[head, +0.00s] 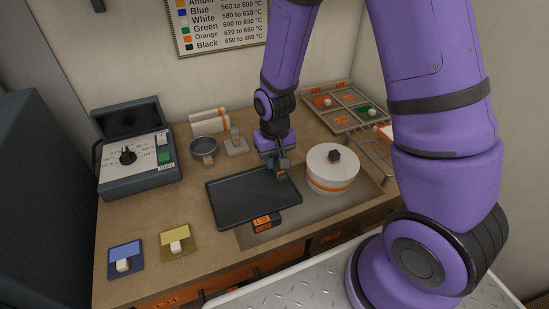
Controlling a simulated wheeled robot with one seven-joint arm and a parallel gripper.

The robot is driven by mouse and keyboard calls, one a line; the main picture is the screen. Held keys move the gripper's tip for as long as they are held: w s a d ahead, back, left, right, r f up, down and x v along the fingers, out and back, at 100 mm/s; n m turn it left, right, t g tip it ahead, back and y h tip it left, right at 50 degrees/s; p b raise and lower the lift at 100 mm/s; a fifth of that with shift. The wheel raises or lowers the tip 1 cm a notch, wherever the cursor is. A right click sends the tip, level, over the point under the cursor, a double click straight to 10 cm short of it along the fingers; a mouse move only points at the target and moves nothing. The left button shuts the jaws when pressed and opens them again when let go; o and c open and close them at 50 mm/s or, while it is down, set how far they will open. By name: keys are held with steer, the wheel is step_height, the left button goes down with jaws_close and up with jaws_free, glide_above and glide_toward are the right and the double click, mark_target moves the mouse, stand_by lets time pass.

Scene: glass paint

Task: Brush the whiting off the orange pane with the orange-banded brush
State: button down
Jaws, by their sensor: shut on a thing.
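My gripper (281,168) hangs over the right end of the black tray (235,211), beside the round white kiln. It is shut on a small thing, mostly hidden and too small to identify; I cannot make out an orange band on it. Another orange-edged, whitish patch (386,131) shows at the wire rack, partly behind my arm. I cannot tell which one carries the whiting. No orange-banded brush is clearly visible elsewhere.
The round white kiln (332,174) with an orange band stands right of the tray. A green pane (368,112) lies in the compartment rack. Blue (125,257) and amber (178,239) panes are at front left. A control box (139,160) is at back left.

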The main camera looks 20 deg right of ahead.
step_height(320, 180, up, 11)
stand_by(0.9)
